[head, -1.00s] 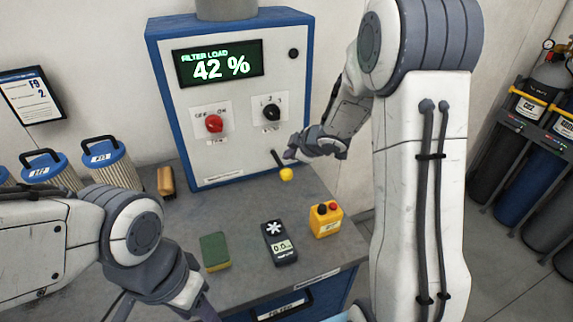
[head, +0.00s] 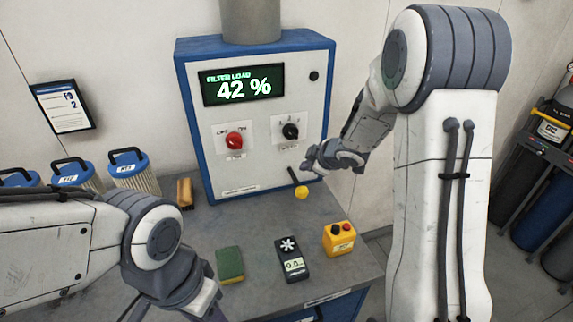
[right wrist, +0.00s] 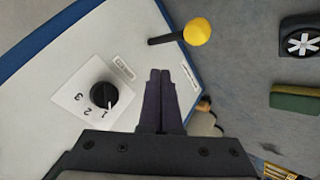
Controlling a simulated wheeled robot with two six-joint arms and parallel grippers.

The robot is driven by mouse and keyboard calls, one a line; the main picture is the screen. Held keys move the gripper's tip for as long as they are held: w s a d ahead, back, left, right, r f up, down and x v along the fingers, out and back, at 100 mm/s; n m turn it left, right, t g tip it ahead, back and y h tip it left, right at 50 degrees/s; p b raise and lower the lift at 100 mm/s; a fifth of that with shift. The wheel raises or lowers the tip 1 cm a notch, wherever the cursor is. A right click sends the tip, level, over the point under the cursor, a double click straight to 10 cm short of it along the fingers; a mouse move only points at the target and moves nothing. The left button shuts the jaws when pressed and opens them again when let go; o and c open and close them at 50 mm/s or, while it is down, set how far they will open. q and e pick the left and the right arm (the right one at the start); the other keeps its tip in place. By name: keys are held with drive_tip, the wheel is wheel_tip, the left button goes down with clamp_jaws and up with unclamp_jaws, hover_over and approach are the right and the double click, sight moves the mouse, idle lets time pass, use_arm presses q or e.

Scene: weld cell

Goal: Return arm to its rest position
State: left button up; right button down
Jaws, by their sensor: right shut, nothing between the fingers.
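My right gripper (head: 310,160) is shut and empty in front of the lower right of the blue-framed filter cabinet (head: 188,130). In the right wrist view its two fingers (right wrist: 159,74) lie together, apart from the lever with a yellow ball (right wrist: 197,31). In the head view this lever (head: 301,192) points down just below the gripper. The black selector knob (right wrist: 104,95) is left of the fingers in the wrist view. My left gripper (head: 185,300) is at the bottom left of the head view. Its fingertips are cut off by the frame edge.
Several filter cartridges (head: 130,170) stand at left. The cabinet's red knob (head: 234,140) faces out. Gas cylinders (head: 540,215) stand far right.

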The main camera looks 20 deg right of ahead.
drive_tip(key=s+a+r+m+g+h+b, duration=0.1)
drive_tip(key=s+a+m+g, duration=0.1)
drive_tip(key=s+a, duration=0.65)
drive_tip(key=s+a+r+m+g+h+b, duration=0.1)
drive_tip(key=s+a+m+g, duration=0.15)
drive_tip(key=s+a, duration=0.6)
drive_tip(key=s+a+g, duration=0.1)
drive_tip(key=s+g, duration=0.3)
drive_tip(key=s, duration=1.4)
drive_tip(key=shift+s+a+f+y, duration=0.15)
drive_tip(key=shift+s+f+y, duration=0.2)
drive_tip(key=shift+f+y, duration=0.05)
drive_tip(key=shift+g, duration=0.25)
